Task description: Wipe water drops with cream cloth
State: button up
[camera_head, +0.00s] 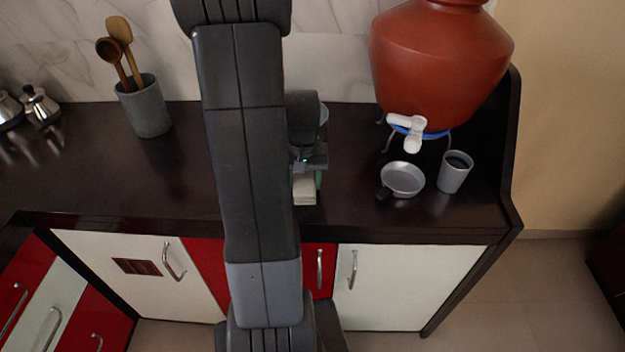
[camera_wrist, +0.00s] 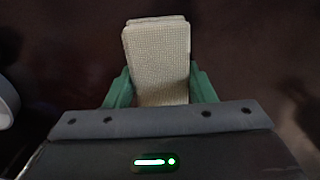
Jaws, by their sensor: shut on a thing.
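The cream cloth (camera_wrist: 157,52) is a folded, woven pad. In the wrist view it sits between the two green fingers of my gripper (camera_wrist: 160,88), which are shut on its sides. In the head view the cloth (camera_head: 304,190) shows at the counter's front part, just right of my arm, with a green fingertip of my gripper (camera_head: 306,180) beside it. It is low over or on the dark counter (camera_head: 350,215); I cannot tell if it touches. I make out no water drops in either view; my arm hides part of the counter.
Right of the cloth stand a small grey pan (camera_head: 403,178), a grey cup (camera_head: 455,172) and a large clay pot (camera_head: 438,65) with a white tap (camera_head: 409,128). A utensil holder (camera_head: 146,108) and metal pots (camera_head: 40,105) stand left. The counter's left front is clear.

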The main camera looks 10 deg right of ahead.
jog(key=shift+w+a, duration=0.25)
jog(key=shift+a, duration=0.6)
jog(key=shift+w+a, duration=0.2)
jog(key=shift+a, duration=0.65)
jog(key=shift+r, duration=0.1)
notch_tip(320, 180, up, 7)
jog(key=p, duration=0.5)
jog(key=shift+p, duration=0.3)
